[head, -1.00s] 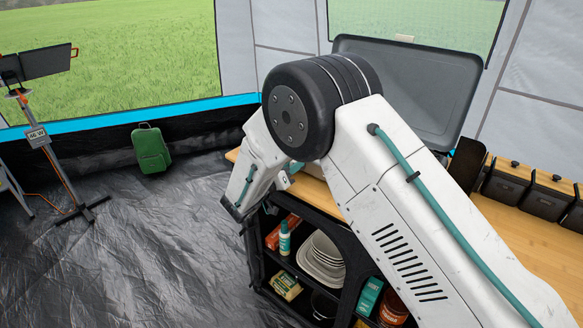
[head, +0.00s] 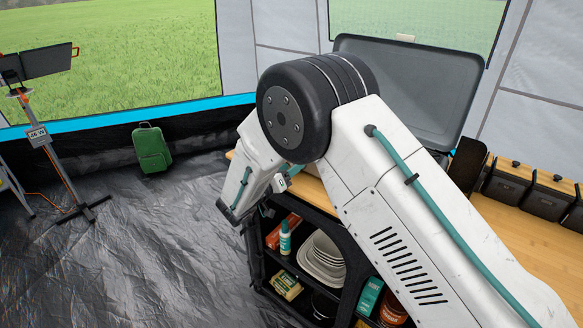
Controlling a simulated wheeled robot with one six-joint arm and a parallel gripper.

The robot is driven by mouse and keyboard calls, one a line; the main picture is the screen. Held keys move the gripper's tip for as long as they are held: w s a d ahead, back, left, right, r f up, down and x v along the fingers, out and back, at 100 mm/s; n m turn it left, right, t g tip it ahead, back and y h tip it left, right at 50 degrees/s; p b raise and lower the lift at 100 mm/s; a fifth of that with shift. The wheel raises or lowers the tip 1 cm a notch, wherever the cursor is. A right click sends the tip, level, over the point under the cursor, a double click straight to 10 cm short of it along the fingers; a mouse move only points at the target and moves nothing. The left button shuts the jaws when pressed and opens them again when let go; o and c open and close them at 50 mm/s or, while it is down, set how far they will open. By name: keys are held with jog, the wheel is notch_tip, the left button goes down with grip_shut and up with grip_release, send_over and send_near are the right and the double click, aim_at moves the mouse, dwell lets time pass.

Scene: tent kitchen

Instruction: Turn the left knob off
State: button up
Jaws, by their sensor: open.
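The raised grey panel (head: 420,85), which looks like the open lid of a camp stove, stands at the back of the wooden counter in the head view. The stove's body and the left knob are hidden behind my arm. My arm crosses the picture from the lower right, bends at the black joint, and comes down at the counter's left end. My gripper's fingers cannot be made out; only wrist parts show beside the counter edge.
The wooden counter (head: 520,235) carries several dark bins (head: 550,200) at right. Shelves below hold plates (head: 322,260), a bottle (head: 285,238) and boxes. The floor between is clear.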

jog(key=v, duration=0.6)
jog(key=shift+s+a, duration=0.1)
jog(key=shift+s, duration=0.05)
jog(key=d+r+g, duration=0.1)
jog(key=d, duration=0.1)
jog(key=d+r+h, duration=0.1)
jog(key=d+r, duration=0.1)
jog(key=d+r+g, duration=0.1)
jog(key=d+r, duration=0.1)
jog(key=shift+m+g, duration=0.3)
jog(key=shift+m, duration=0.1)
jog(key=s+d+r+m+g, duration=0.1)
jog(key=s+d+r+g, duration=0.3)
jog(key=d, duration=0.4)
jog(key=s+d+r+g, duration=0.3)
jog(key=d+r, duration=0.3)
jog(key=d, duration=0.2)
jog(key=s+d+r+g+y, duration=0.3)
jog(key=s+d+r+g, duration=0.15)
jog(key=s+d, duration=0.65)
jog(key=s+n+t+y, duration=0.1)
jog(key=s+n+y, duration=0.2)
jog(key=s+y, duration=0.6)
jog(key=s, duration=1.2)
jog(key=shift+n, duration=0.3)
